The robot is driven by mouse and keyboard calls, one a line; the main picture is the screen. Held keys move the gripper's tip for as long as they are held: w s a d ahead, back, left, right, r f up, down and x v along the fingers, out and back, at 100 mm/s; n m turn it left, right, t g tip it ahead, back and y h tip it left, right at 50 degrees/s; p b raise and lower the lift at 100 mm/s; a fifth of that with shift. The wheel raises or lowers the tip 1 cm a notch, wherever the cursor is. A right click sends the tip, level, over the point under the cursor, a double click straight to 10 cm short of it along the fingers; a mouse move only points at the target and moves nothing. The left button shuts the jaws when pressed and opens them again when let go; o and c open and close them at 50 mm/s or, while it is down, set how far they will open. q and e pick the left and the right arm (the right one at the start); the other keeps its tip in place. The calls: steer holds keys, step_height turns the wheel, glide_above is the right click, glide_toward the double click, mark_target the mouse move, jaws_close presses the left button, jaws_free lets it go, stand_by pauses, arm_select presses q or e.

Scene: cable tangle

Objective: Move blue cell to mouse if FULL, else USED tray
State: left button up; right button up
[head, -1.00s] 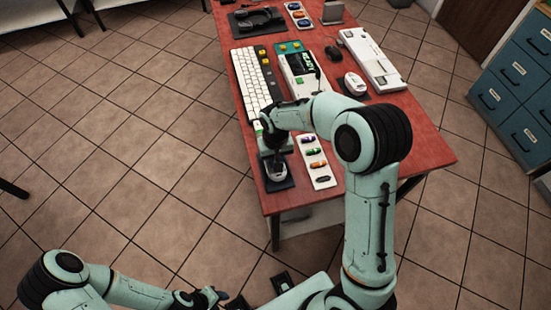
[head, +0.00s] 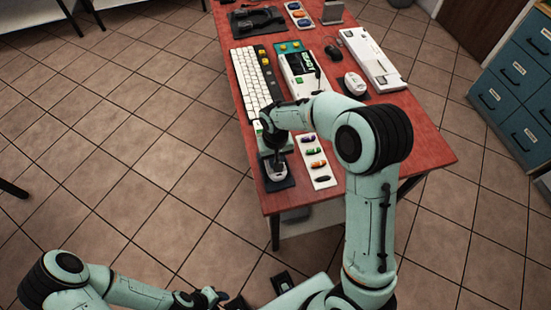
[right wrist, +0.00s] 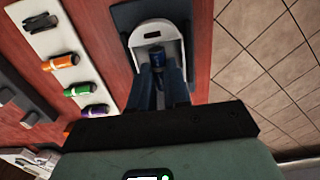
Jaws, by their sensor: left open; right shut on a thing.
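In the right wrist view, the blue cell (right wrist: 157,60) is between the fingers of my right gripper (right wrist: 158,78), which is shut on it. The cell is at the opening of a white mouse (right wrist: 145,38); I cannot tell whether it touches the mouse or is seated. In the head view, my right gripper (head: 276,158) is over this mouse (head: 275,173), which lies on a dark mat (head: 284,184) at the near left table corner; the cell is hidden there. My left gripper (head: 214,297) is open and empty, low over the floor. I cannot identify the USED tray.
A white strip tray (head: 324,183) with several coloured cells lies right of the mat. A keyboard (head: 250,78), a device with a green-lettered screen (head: 302,68), another white mouse (head: 355,83) and a long white unit (head: 370,60) stand farther back. The near right table is clear.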

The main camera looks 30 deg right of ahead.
arm_select(q)
steer(key=shift+s+f+b, duration=0.15)
steer(key=shift+f+b, duration=0.15)
steer(key=shift+f, duration=0.05)
arm_select(e)
steer(key=shift+f, duration=0.45)
steer(key=o, duration=0.5)
arm_select(q)
steer(key=shift+r, duration=0.1)
arm_select(e)
steer(key=shift+r, duration=0.15)
arm_select(q)
steer(key=shift+w+r+p, duration=0.7)
steer(key=shift+r+p, duration=0.25)
steer(key=shift+r, duration=0.1)
arm_select(e)
steer(key=shift+r, duration=1.6)
steer(key=o, duration=0.5)
steer(key=shift+o, duration=0.2)
